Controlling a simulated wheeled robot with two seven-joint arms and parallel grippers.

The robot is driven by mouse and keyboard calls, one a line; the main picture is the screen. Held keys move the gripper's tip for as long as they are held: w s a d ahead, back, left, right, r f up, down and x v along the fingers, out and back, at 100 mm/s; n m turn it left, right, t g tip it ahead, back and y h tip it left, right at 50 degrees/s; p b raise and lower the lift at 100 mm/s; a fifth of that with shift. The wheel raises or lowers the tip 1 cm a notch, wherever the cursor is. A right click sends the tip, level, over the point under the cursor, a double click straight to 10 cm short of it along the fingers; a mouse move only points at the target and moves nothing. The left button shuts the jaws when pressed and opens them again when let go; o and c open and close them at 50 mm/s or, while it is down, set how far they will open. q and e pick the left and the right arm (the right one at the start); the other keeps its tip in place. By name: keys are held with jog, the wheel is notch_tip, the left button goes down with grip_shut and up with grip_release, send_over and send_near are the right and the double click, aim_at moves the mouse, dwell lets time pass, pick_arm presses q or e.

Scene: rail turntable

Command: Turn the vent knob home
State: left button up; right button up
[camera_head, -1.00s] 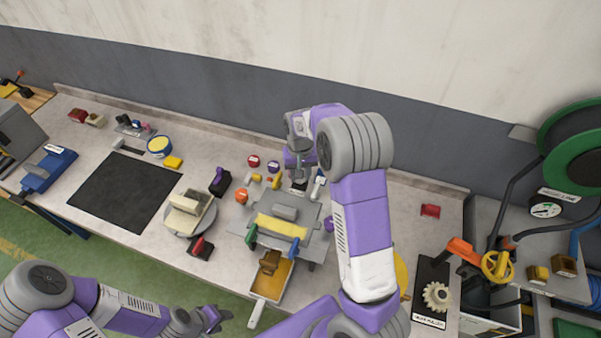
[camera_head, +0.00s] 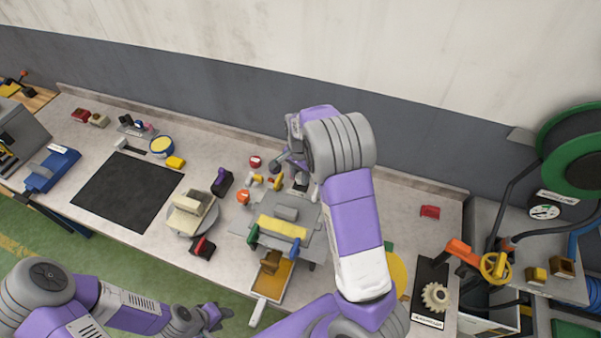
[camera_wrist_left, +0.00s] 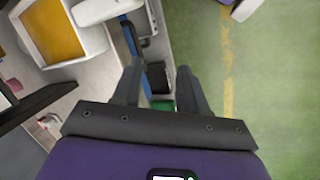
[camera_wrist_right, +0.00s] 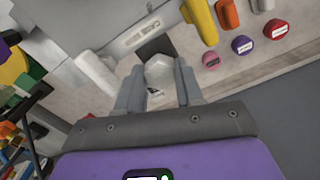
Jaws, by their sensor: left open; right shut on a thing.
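A pale, faceted knob (camera_wrist_right: 159,66) sits between the fingertips of my right gripper (camera_wrist_right: 157,80) in the right wrist view. I take it to be the vent knob. The right gripper is shut on it; the fingers hide its sides. In the head view my right gripper (camera_head: 285,163) is at the back of the grey fixture (camera_head: 312,218), partly behind my own arm, and I cannot make out its fingertips or the knob's angle. My left gripper (camera_head: 213,318) is open and empty in front of the bench; its spread fingers show in the left wrist view (camera_wrist_left: 157,80).
Red (camera_head: 255,161) and orange (camera_head: 243,197) knobs stand close to the right gripper. A yellow bar (camera_head: 281,227) lies across the fixture. A tray (camera_head: 271,281) is at the front. A black mat (camera_head: 127,190) lies left, clear. A yellow handwheel (camera_head: 495,267) stands right.

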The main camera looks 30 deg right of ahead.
aim_at(300, 177)
jog(key=shift+w+m, duration=0.1)
jog(key=shift+m, duration=0.6)
jog(key=o, duration=1)
jog(key=shift+o, duration=0.2)
jog(key=shift+r, duration=0.1)
notch_tip(300, 177, up, 7)
jog(key=shift+r, duration=0.2)
